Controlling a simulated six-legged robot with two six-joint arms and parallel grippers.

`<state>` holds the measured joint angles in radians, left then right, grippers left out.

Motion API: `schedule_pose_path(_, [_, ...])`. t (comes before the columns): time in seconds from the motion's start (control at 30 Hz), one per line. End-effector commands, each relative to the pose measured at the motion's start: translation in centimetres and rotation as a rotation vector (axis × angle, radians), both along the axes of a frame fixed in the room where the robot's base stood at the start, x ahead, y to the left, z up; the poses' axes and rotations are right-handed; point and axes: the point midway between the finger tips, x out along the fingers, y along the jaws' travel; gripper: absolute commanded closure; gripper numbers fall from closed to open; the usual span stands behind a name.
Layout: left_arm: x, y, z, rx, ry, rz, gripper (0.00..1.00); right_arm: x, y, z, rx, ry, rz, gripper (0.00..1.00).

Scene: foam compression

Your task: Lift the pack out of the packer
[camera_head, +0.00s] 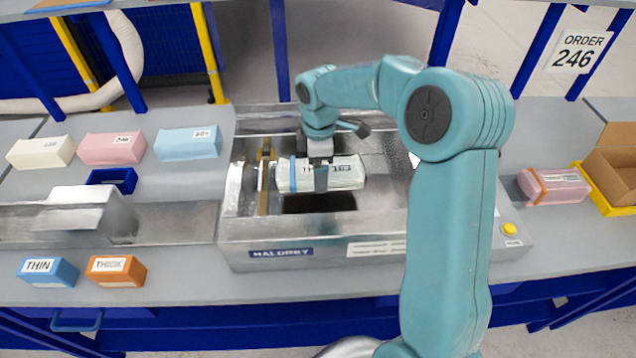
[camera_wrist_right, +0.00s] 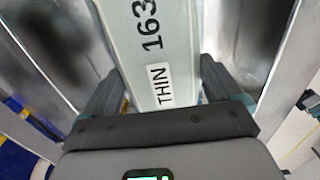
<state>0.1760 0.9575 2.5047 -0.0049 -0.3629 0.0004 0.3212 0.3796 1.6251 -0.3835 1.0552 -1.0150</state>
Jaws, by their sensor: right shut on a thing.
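The pack (camera_head: 345,174) is pale, nearly white, with a blue band at its left end and a label reading THIN and 163. It lies level over the dark opening (camera_head: 318,203) of the metal packer (camera_head: 235,232), which is marked HALDREY. My right gripper (camera_head: 321,178) reaches down from above and is shut across the middle of the pack. In the right wrist view the pack (camera_wrist_right: 150,45) runs between the two dark fingers (camera_wrist_right: 160,85). How far its underside is above the opening is hard to tell. My left gripper is not in view.
White (camera_head: 40,152), pink (camera_head: 112,148) and blue (camera_head: 188,142) foam blocks lie at the left. Blue THIN (camera_head: 48,272) and orange THICK (camera_head: 116,271) boxes stand in front. At the right are a pink pack (camera_head: 555,187) and a cardboard carton (camera_head: 612,170) in a yellow tray (camera_head: 590,190).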

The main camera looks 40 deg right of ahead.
Motion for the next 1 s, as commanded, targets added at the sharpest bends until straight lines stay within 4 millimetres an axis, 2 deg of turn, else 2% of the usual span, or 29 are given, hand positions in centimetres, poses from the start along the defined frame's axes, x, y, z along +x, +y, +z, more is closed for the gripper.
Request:
schedule_pose_path(0.63, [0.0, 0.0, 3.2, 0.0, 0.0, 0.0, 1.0, 0.1, 0.1, 3.9, 0.0, 0.0, 0.0, 0.29])
schedule_pose_path(1.0, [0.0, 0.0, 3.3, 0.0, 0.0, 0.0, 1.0, 0.1, 0.1, 4.1, 0.0, 0.0, 0.0, 0.29])
